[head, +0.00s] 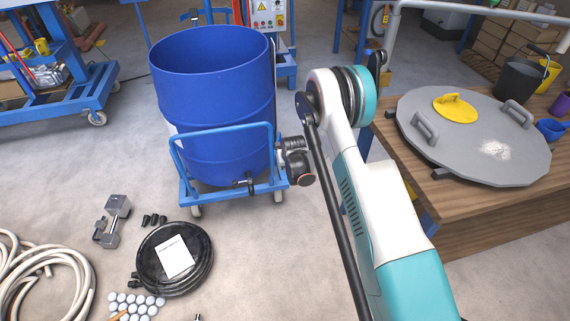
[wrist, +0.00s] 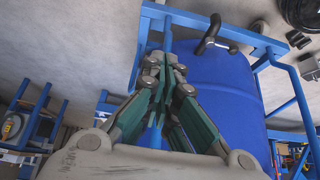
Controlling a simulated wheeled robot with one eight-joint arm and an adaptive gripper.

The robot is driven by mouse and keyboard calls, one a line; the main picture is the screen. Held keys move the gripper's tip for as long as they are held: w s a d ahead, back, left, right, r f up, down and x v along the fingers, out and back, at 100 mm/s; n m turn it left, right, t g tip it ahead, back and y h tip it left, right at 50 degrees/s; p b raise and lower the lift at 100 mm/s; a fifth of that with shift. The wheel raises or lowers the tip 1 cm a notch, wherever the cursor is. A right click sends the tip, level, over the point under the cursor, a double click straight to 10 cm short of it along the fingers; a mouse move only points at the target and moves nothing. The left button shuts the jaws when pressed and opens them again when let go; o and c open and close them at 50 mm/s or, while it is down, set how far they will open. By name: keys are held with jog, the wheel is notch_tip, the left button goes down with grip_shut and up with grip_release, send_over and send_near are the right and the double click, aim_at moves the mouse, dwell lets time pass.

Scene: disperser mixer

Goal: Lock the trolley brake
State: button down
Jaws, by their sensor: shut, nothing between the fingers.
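The blue trolley (head: 222,192) stands on the floor under a blue drum (head: 213,80). A small dark lever (head: 250,183), which looks like the brake, sits low on the trolley's near side. In the wrist view this black lever (wrist: 208,35), with a pale end piece, lies at the top by the blue frame (wrist: 225,25). In the head view my dark wrist is right of the trolley, and the fingers cannot be made out.
A wooden table (head: 500,212) with a large grey lid (head: 475,140) stands right. A black coil (head: 175,257), a pale hose (head: 45,275) and weights (head: 113,220) lie on the floor at front left. A blue cart (head: 60,100) stands back left.

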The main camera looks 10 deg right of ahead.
jog(key=s+r+p, duration=0.4)
jog(key=s+r, duration=0.2)
jog(key=s, duration=0.3)
jog(key=shift+s+r, duration=0.2)
jog(key=shift+s, duration=0.2)
dwell(0.5)
